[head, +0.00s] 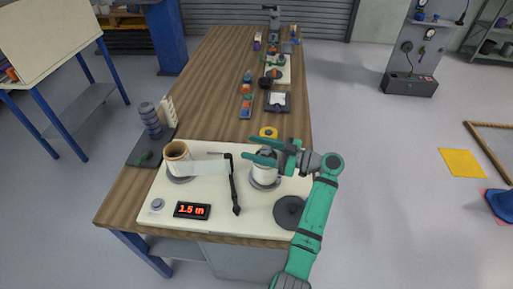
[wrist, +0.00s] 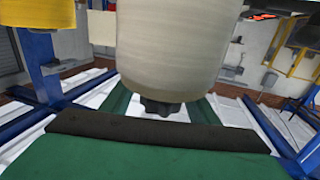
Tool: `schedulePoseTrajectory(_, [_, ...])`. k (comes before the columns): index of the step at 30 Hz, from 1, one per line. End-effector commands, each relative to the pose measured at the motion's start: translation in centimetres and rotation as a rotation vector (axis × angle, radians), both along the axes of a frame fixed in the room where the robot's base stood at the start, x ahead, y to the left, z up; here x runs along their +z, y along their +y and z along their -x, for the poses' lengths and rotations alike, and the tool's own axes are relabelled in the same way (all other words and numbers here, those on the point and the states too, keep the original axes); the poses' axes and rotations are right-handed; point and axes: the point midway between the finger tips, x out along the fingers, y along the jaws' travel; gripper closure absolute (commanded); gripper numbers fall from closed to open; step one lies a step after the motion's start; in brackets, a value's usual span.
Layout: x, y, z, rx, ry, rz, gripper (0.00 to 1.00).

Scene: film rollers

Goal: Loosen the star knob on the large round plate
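A roll of white film (head: 265,172) stands on the right spindle of the white board, with a dark knob (wrist: 160,107) on its end in the wrist view. The large dark round plate (head: 290,212) lies at the board's front right; a small raised part shows at its middle, too small to tell whether it is a star knob. My gripper (head: 248,149) is at the top of the white roll, away from the dark plate. Its green fingers are apart, one on each side of the roll's knob in the wrist view; I cannot tell whether they touch it.
Film runs left to a brown-rimmed roll (head: 177,151). A black arm (head: 234,190) lies between the rolls. A display (head: 192,210) reading 1.5 m and a round button (head: 157,204) are at the front left. A yellow ring (head: 268,132) lies behind my gripper.

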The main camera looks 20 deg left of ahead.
Motion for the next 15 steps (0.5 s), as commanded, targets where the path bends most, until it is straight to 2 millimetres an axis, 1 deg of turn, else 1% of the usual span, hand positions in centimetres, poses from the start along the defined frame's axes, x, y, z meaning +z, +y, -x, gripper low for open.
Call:
schedulePoseTrajectory(7, [0.1,-0.4,-0.1,-0.004,-0.002,-0.001,0.46])
schedulePoseTrajectory(10, [0.1,-1.0,-0.2,-0.006,-0.002,-0.002,0.46])
schedulePoseTrajectory(13, [0.2,-2.2,-0.3,-0.007,-0.002,-0.002,0.46])
schedulePoseTrajectory(15, [0.2,-3.4,-0.3,-0.008,-0.002,-0.002,0.46])
